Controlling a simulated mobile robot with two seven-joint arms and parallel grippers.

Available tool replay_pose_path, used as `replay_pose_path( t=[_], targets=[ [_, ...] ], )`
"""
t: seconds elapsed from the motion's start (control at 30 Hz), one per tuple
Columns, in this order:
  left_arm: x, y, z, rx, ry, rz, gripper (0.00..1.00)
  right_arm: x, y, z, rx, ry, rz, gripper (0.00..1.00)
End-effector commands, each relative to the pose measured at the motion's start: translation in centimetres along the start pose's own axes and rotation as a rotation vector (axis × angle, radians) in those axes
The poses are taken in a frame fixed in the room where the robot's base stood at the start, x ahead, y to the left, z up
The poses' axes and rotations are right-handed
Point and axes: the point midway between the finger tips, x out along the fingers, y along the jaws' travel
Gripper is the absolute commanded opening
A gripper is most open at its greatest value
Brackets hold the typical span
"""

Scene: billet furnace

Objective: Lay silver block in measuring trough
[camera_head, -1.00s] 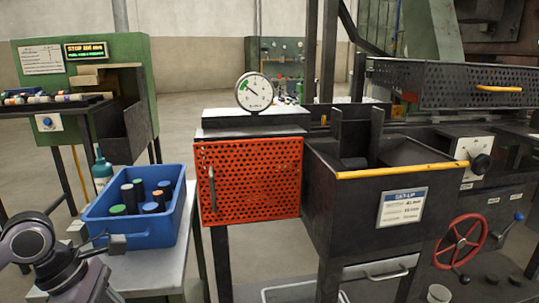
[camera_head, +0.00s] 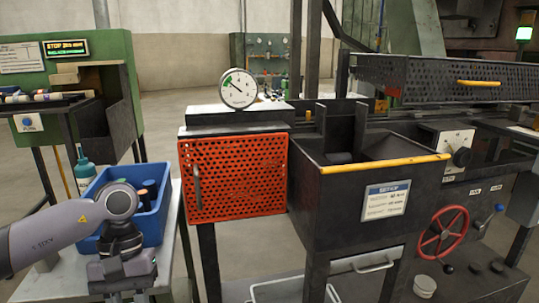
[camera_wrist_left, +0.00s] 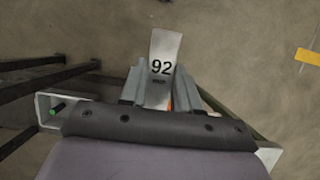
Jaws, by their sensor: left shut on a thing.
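My left gripper (camera_wrist_left: 158,85) is shut on a silver block (camera_wrist_left: 162,55) marked "92", which sticks out beyond the fingers in the left wrist view. In the head view my left gripper (camera_head: 125,288) is low at the left, at the front of the blue bin. The block cannot be made out there. A dark open trough (camera_head: 345,215) with a yellow front edge and a set-up card stands right of centre. I cannot tell whether this is the measuring trough. My right gripper is not in view.
The blue bin (camera_head: 160,222) holds several dark cylinders and stands on a pale table (camera_head: 168,262). A red perforated guard (camera_head: 235,178) stands between bin and trough, with a dial gauge (camera_head: 238,88) above it. A perforated cover (camera_head: 440,80) and red handwheel (camera_head: 443,232) are at the right.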

Motion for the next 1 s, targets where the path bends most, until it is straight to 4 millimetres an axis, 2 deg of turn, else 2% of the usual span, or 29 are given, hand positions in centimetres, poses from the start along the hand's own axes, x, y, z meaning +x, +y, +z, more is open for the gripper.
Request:
replay_pose_path(
  t=[0.17, 0.2, 0.5, 0.8, 1.0],
  targets=[
    [-0.4, 1.2, 0.4, 0.246, 0.004, -0.101, 0.0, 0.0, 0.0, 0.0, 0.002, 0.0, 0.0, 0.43],
    [-1.6, 1.0, 0.9, 0.236, 0.004, -0.097, 0.0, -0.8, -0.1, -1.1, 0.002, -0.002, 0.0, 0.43],
    [-5.5, 1.0, 2.5, 0.231, 0.004, -0.093, 0.0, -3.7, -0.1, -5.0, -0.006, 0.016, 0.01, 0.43],
    [-9.3, 1.0, 4.1, 0.228, 0.003, -0.093, 0.0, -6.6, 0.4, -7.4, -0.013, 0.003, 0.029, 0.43],
    [-10.8, 0.9, 4.7, 0.227, 0.004, -0.092, 0.0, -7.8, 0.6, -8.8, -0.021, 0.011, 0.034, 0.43]
  ],
)
